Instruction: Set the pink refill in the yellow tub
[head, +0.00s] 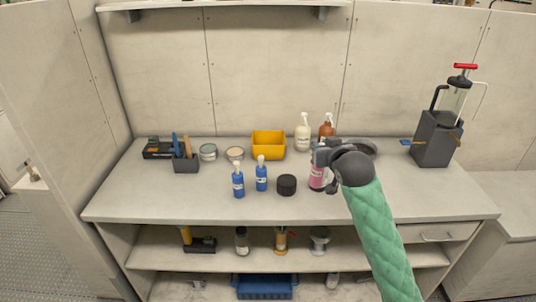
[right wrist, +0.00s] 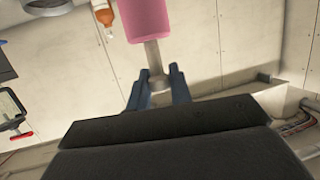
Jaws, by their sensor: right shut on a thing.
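The pink refill (head: 318,179) is a pink bottle right of centre over the counter, partly covered by my right gripper (head: 321,157). In the right wrist view its pink body (right wrist: 146,18) shows with a grey neck. My right gripper's blue fingers (right wrist: 158,88) are shut on that neck. I cannot tell whether its base touches the counter. The yellow tub (head: 268,151) stands at the back of the counter, left of the refill, and looks empty. My left gripper is not in view.
Two blue bottles (head: 238,184) and a black round container (head: 286,185) stand in front of the tub. White (head: 303,136) and amber (head: 326,131) pump bottles stand right of it. Tins (head: 208,152) are to its left. The front left counter is clear.

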